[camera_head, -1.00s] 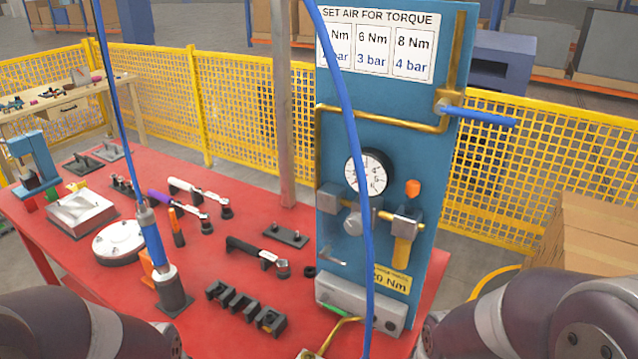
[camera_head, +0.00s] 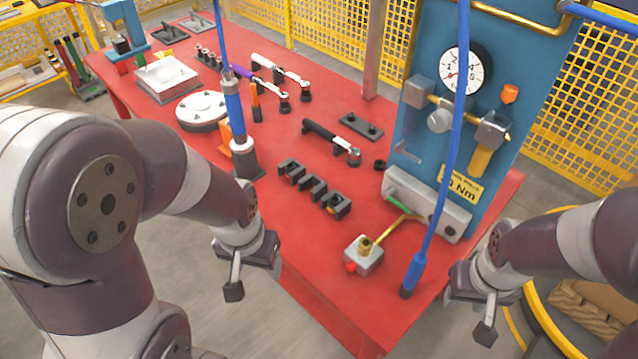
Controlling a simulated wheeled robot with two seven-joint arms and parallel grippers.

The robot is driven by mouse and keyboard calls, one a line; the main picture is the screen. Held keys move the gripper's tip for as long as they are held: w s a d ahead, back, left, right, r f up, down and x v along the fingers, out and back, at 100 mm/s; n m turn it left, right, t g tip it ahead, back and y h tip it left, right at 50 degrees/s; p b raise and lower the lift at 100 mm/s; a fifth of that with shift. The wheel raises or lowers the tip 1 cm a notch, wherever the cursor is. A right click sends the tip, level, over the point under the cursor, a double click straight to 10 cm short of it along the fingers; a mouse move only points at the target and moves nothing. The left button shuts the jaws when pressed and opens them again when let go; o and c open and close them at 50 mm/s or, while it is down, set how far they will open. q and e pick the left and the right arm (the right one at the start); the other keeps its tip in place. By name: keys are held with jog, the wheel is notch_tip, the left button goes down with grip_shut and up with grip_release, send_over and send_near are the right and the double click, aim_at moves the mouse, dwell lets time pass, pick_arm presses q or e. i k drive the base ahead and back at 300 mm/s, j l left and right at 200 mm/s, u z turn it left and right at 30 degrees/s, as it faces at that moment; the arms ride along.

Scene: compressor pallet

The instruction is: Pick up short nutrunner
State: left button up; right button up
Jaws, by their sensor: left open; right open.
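Three wrench-like tools with metal heads lie on the red table (camera_head: 335,235): a black-handled one (camera_head: 325,133) near the middle, a purple-handled one (camera_head: 256,81) and a white-handled one (camera_head: 277,69) farther back. I cannot tell for sure which is the short nutrunner. A blue and grey upright tool (camera_head: 234,104) on a blue hose stands in a dark holder, left of the black-handled one. My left gripper (camera_head: 243,272) is open and empty, beyond the table's front edge. My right gripper (camera_head: 482,312) is open and empty, off the table's right corner. Both are apart from the tools.
A blue panel (camera_head: 520,75) with a gauge (camera_head: 464,72) rises at the right. A blue hose (camera_head: 430,240) hangs before it, its end near the right corner. A black slotted block (camera_head: 312,187) and a small grey fitting (camera_head: 363,254) are on the table. The front table surface is mostly clear.

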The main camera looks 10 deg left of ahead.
aim_at(241, 142)
jog(key=j+z, duration=0.5)
jog(key=j, duration=0.35)
jog(key=j+z, duration=0.5)
jog(key=j, duration=0.4)
